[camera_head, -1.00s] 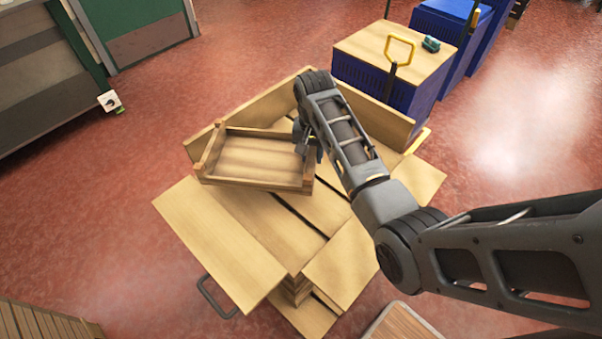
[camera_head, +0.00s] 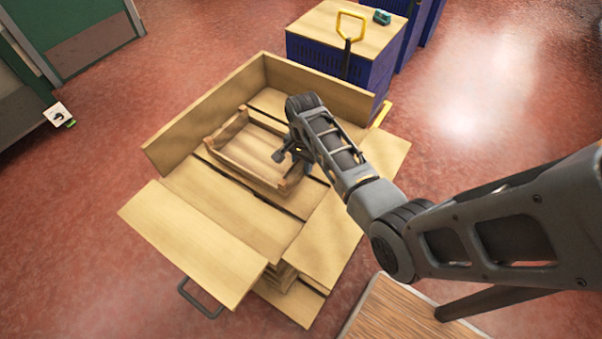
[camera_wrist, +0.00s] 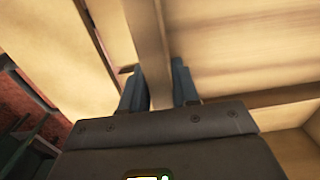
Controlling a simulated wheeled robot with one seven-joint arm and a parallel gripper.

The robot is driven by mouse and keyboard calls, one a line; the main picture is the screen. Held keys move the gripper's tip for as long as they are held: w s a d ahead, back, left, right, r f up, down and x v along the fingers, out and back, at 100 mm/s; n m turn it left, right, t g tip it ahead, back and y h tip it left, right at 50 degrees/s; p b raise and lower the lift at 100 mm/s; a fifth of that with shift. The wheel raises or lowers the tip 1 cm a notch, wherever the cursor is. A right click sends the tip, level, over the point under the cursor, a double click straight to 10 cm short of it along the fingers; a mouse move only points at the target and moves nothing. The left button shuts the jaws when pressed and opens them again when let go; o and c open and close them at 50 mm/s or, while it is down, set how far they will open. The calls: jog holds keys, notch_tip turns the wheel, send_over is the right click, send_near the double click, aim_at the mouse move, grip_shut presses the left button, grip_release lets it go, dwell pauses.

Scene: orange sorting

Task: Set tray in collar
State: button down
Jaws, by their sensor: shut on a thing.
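The tray (camera_head: 231,168) is a shallow wooden box with low walls, inside the wooden collar (camera_head: 203,116). The collar's two back walls stand up, while its front panels (camera_head: 187,240) lie folded outward. My gripper (camera_head: 292,150) is at the tray's right end. In the wrist view my gripper's fingers (camera_wrist: 160,88) are shut on the tray's wooden wall (camera_wrist: 150,45), one on each side. The tray looks close to level, over the slatted deck (camera_head: 215,195). I cannot tell whether its underside touches the deck.
A blue crate (camera_head: 330,67) with a wooden top and a yellow-handled tool (camera_head: 350,28) stands behind the collar. A slatted wooden surface (camera_head: 415,312) is at the lower right.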

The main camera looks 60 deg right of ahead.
aim_at(302, 177)
jog(key=shift+s+a+f, duration=0.2)
jog(key=shift+a+f, duration=0.2)
jog(key=shift+a, duration=0.25)
jog(key=shift+f, duration=2)
jog(key=c, duration=0.8)
grip_release()
jog(key=shift+c, duration=0.2)
notch_tip(302, 177, up, 12)
jog(key=shift+r+p, duration=0.1)
jog(key=shift+p, duration=0.3)
